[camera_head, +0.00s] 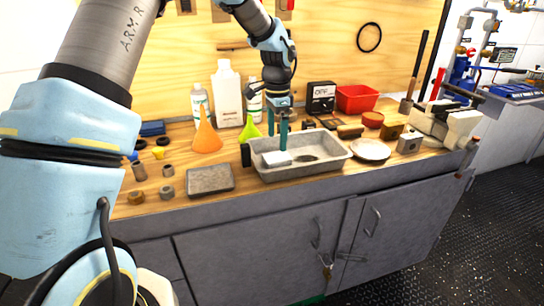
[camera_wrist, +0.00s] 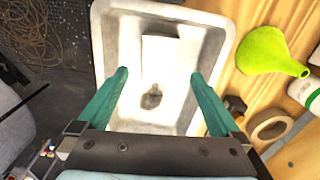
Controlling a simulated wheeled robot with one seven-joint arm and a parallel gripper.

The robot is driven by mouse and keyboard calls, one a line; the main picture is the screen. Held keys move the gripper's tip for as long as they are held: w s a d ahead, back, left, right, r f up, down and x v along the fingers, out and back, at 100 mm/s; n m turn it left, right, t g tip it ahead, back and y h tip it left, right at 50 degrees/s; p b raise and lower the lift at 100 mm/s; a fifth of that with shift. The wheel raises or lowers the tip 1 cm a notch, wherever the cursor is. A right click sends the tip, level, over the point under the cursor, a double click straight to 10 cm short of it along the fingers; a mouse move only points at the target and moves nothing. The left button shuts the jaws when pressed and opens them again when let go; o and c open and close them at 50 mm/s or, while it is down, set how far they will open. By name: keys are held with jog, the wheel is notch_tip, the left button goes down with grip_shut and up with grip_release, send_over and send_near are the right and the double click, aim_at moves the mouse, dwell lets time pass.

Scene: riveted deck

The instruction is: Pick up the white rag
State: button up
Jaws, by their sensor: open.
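The white rag (camera_head: 277,158) looks like a small flat pale rectangle. It lies inside the grey tray (camera_head: 330,163) on the workbench, towards the tray's left end in the head view. In the wrist view the rag (camera_wrist: 160,62) shows at the upper middle of the tray (camera_wrist: 101,50), with a small dark patch (camera_wrist: 151,97) below it on the tray floor. My gripper (camera_head: 278,142) points down over the tray's left part. Its teal fingers are open and empty; in the wrist view the gripper (camera_wrist: 159,72) has one finger on each side of the rag.
The tray walls surround the rag. A green funnel (camera_head: 250,131), an orange funnel (camera_head: 207,137) and white bottles (camera_head: 227,92) stand behind and left. A flat grey plate (camera_head: 210,179) lies left of the tray; a pale dish (camera_head: 370,151) sits right.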

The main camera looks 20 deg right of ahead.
aim_at(277, 156)
jog(key=shift+s+f+p, duration=0.1)
jog(key=shift+f+p, duration=1.15)
jog(key=shift+f, duration=2.1)
jog(key=c, duration=1.3)
notch_tip(277, 156, up, 10)
jog(key=b, duration=0.3)
